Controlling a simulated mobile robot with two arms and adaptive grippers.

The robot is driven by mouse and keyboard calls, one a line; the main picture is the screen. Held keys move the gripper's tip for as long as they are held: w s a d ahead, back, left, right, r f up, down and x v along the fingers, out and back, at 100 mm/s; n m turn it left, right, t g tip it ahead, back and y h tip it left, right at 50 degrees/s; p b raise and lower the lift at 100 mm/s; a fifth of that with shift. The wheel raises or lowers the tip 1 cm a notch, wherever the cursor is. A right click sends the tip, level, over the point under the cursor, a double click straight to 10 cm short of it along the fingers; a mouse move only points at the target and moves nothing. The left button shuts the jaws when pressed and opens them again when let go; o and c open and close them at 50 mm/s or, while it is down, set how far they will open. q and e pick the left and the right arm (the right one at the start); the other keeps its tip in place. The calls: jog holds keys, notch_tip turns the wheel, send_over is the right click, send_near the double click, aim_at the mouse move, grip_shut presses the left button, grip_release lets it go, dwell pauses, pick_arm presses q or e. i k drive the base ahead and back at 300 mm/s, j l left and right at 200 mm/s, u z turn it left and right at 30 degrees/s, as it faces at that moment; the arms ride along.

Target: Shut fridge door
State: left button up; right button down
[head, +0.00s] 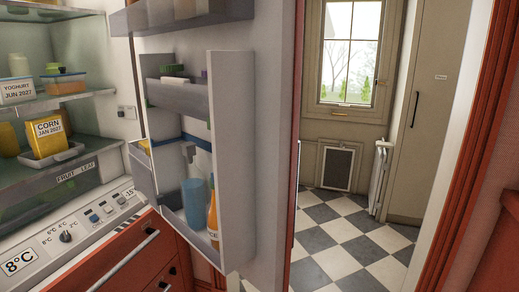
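The fridge door (240,140) stands open at the middle of the head view, its inner side with shelves turned toward the left. Its door shelves hold a blue cup (195,203) and an orange bottle (212,218). The fridge interior (90,58) is exposed at the left, with a yellow corn box (47,138) and a yoghurt tub (17,92) on its shelves. Neither of my grippers is in view. The door's outer face and any outside handle are hidden.
Below the fridge is a control panel (75,228) and a red drawer front (135,262) with a bar handle. Right of the door, a red-framed doorway opens onto a checkered floor (345,235). A white radiator (380,178) stands beyond, beside a tall cabinet (432,110).

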aim_at(249, 145)
jog(key=i+l+u, duration=0.1)
jog(key=u, duration=0.9)
jog(key=l+u, duration=0.35)
jog(key=l, duration=0.25)
jog(key=l+u, duration=0.35)
jog(key=l, duration=0.25)
jog(key=l+u, duration=0.35)
jog(key=l, duration=0.25)
